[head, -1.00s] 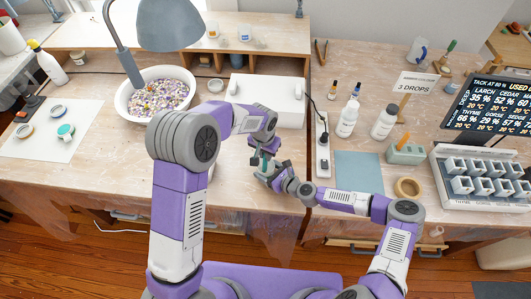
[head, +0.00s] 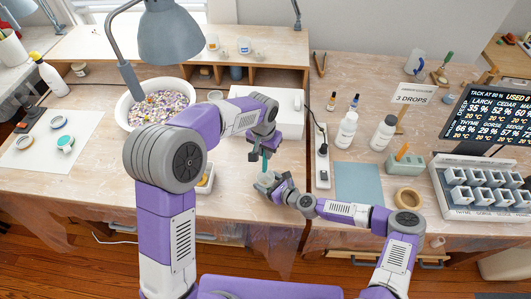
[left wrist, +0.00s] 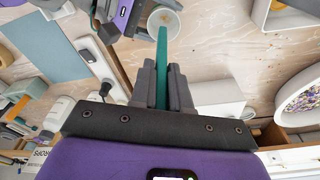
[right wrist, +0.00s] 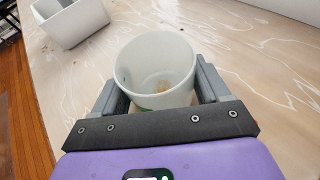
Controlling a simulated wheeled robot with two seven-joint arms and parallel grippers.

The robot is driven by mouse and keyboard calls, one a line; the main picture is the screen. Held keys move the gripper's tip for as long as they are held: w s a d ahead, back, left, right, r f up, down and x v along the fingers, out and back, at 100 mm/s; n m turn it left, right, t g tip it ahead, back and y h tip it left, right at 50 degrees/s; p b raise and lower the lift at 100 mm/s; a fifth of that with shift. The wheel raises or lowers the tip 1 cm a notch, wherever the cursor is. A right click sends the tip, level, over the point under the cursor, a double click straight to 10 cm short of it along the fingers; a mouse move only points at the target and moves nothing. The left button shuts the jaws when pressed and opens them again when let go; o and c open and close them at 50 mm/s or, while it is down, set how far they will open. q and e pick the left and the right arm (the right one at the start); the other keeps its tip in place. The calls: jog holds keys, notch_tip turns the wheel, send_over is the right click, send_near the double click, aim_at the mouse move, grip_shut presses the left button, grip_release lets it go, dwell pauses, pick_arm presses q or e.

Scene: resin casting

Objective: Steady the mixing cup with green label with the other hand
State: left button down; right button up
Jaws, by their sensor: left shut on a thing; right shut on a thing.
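The mixing cup (right wrist: 152,75) is white and round, with a bit of green low on its side and a small yellowish patch inside at the bottom. My right gripper (head: 276,186) is shut around the cup (head: 264,181), one finger on each side, near the front of the left table. My left gripper (head: 263,145) is shut on a slim teal stick (left wrist: 162,65) and holds it above the cup. The stick points at the cup (left wrist: 164,19) in the left wrist view. No stick shows inside the cup in the right wrist view.
A small white tray (head: 209,177) with something yellow stands left of the cup. A white bowl of colourful bits (head: 124,108) and a lamp (head: 176,35) stand behind and left. A power strip (head: 322,163) and blue mat (head: 358,184) lie to the right.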

aim_at(264, 170)
pick_arm(q)
jog(key=shift+t, duration=0.5)
jog(key=f, duration=0.3)
jog(key=s+f, duration=0.1)
jog(key=f, duration=0.1)
jog(key=shift+f, duration=0.4)
jog(key=shift+s+f, duration=0.1)
jog(key=shift+f, duration=2.45)
jog(key=shift+f, duration=1.05)
jog(key=w, duration=0.4)
jog(key=shift+r, duration=0.1)
